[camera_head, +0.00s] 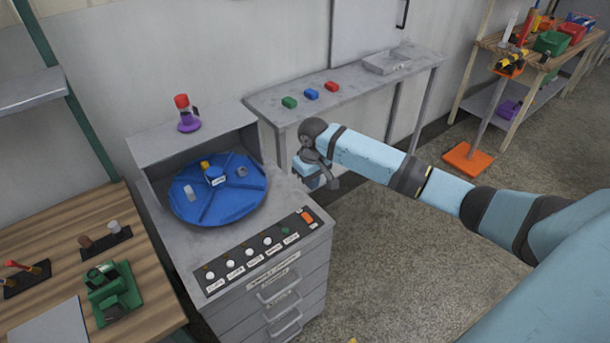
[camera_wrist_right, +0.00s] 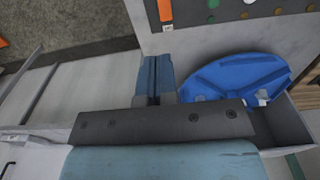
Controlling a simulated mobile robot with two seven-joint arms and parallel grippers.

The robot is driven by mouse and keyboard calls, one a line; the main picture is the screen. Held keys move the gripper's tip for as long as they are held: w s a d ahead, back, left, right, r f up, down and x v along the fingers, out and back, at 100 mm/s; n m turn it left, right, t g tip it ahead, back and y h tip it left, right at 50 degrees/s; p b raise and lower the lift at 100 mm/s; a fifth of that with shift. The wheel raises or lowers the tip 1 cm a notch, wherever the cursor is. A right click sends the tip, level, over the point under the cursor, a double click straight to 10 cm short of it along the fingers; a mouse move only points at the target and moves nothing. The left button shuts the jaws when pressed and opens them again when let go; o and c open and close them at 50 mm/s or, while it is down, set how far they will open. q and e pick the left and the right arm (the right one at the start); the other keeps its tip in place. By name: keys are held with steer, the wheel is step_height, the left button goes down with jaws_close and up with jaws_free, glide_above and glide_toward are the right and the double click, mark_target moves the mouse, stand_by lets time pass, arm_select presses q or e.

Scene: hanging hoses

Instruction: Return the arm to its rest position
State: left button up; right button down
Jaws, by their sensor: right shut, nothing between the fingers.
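My right arm comes in from the right in the head view. Its right gripper (camera_head: 312,172) hangs at the right edge of the grey cabinet, beside the blue round tray (camera_head: 216,205). In the right wrist view the two blue fingers of the right gripper (camera_wrist_right: 154,62) lie together, shut with nothing between them. The blue round tray also shows in the wrist view (camera_wrist_right: 235,78), to the right of the fingers and apart from them. My left gripper is not in view.
A grey cabinet with a button panel (camera_head: 262,252) stands below the gripper. A grey side table (camera_head: 350,84) behind holds green, blue and red blocks. A wooden bench (camera_head: 60,225) is at left.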

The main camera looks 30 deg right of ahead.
steer(key=s+a+f+n+t+y, duration=0.2)
steer(key=s+a+f+t+y, duration=0.15)
steer(key=s+a+f, duration=1.05)
steer(key=s+a+r+t, duration=0.1)
steer(key=s+a+t, duration=0.1)
steer(key=s, duration=0.5)
steer(key=s+a+r+t, duration=0.1)
steer(key=s+a+t, duration=0.1)
steer(key=s+t, duration=0.3)
steer(key=shift+s, duration=1.05)
steer(key=shift+r, duration=0.1)
